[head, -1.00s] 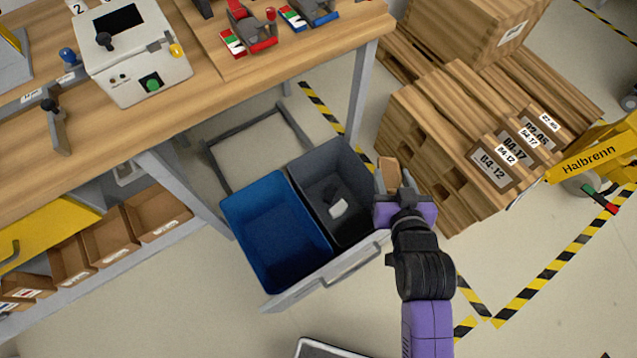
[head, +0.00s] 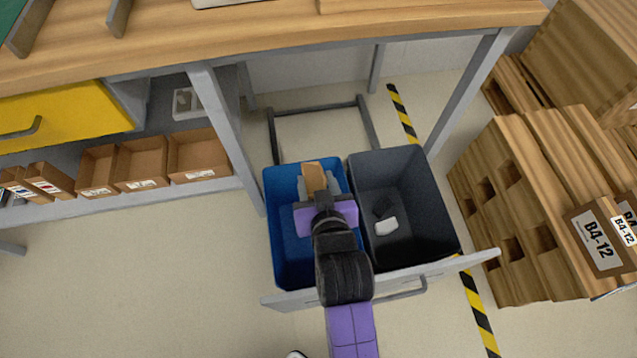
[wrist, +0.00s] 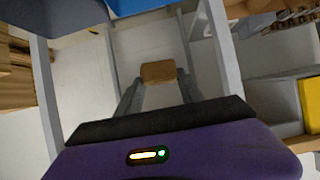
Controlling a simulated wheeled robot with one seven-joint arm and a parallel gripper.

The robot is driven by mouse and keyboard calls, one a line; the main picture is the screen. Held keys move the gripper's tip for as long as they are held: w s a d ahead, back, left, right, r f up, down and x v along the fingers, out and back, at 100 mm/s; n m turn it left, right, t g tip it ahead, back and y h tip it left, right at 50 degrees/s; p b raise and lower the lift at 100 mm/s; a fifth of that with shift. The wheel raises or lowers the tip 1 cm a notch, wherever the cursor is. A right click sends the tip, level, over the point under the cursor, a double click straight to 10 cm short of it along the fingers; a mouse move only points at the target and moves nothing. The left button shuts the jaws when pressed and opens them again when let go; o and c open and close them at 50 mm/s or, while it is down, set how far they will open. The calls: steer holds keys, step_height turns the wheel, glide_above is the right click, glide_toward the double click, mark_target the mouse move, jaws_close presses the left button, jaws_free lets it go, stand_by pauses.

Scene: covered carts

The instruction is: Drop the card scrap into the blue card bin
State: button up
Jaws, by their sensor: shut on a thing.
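The card scrap (head: 315,176) is a small brown piece held at the tip of my gripper (head: 318,187). It also shows in the wrist view (wrist: 158,71), between the two grey fingers, which are shut on it. In the head view my gripper and the scrap overlap the blue card bin (head: 285,245), toward its far end. The head view does not show clearly how high the scrap is above the bin. My purple and black arm hides part of the bin's inside.
A dark grey bin (head: 430,220) stands right of the blue one in the same pulled-out frame, with a black and a white piece inside. The workbench (head: 250,30) edge lies beyond. Cardboard trays (head: 140,165) are on the left shelf, wooden pallets (head: 540,200) on the right.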

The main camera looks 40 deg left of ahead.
step_height(320, 180, down, 6)
steer(key=b, duration=0.5)
steer(key=shift+r+b, duration=0.2)
steer(key=shift+b, duration=0.2)
steer(key=o, duration=1.4)
steer(key=shift+p+v, duration=1.25)
steer(key=shift+v, duration=2.7)
